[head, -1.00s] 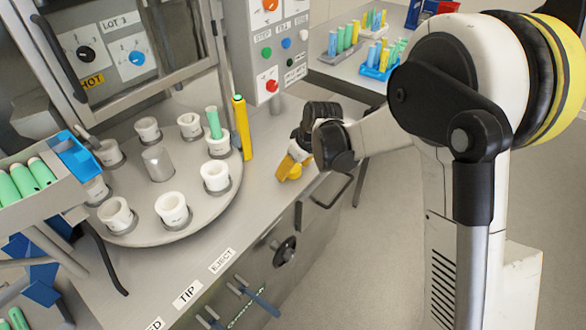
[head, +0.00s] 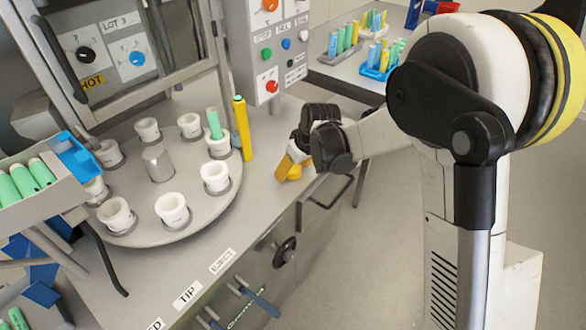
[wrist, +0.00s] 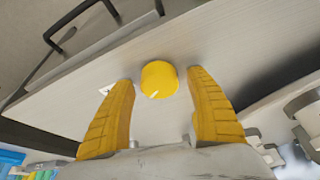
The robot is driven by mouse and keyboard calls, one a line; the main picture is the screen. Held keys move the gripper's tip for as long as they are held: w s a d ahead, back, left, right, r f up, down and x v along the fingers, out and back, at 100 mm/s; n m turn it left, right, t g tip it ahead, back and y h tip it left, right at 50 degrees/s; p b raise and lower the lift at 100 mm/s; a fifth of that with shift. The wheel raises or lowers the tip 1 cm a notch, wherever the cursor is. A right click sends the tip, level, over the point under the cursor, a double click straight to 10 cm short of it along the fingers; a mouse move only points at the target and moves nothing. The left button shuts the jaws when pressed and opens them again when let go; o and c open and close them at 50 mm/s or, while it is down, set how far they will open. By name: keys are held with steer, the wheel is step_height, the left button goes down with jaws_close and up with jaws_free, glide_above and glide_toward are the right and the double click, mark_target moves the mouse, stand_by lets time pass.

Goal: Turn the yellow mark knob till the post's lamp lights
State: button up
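The yellow mark knob (wrist: 160,78) is a round, bright yellow cap on the pale counter in the wrist view. My gripper (wrist: 158,79) is open, with one yellow finger on each side of the knob. A gap shows between the knob and each fingertip. In the head view my gripper (head: 286,167) points down at the counter near its front edge, and the knob (head: 295,173) is partly hidden by the fingers. The yellow post (head: 243,130) stands upright beside the turntable, with a small greenish lamp (head: 238,97) on top. I cannot tell whether the lamp is lit.
The round turntable (head: 150,212) holds several white cups, one with a green tube (head: 214,123). A control box (head: 266,60) with buttons stands behind the post. A sloped tray of green tubes (head: 40,200) is at the left. Labels and handles line the counter front.

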steer(key=v, duration=1.2)
steer(key=shift+d, duration=0.1)
steer(key=s+d+r+m+t+h, duration=0.1)
steer(key=s+d+r+m, duration=0.15)
steer(key=s+d, duration=0.2)
steer(key=s+d+r+m+t, duration=0.1)
steer(key=s+d+r, duration=0.3)
steer(key=s, duration=0.2)
steer(key=s+d+f+m+t+h, duration=0.1)
steer(key=s+d+m, duration=0.3)
steer(key=s, duration=0.9)
steer(key=d, duration=0.2)
steer(key=shift+d+t+h, duration=0.3)
steer(key=shift+d, duration=0.1)
steer(key=shift+c, duration=0.4)
stand_by(0.6)
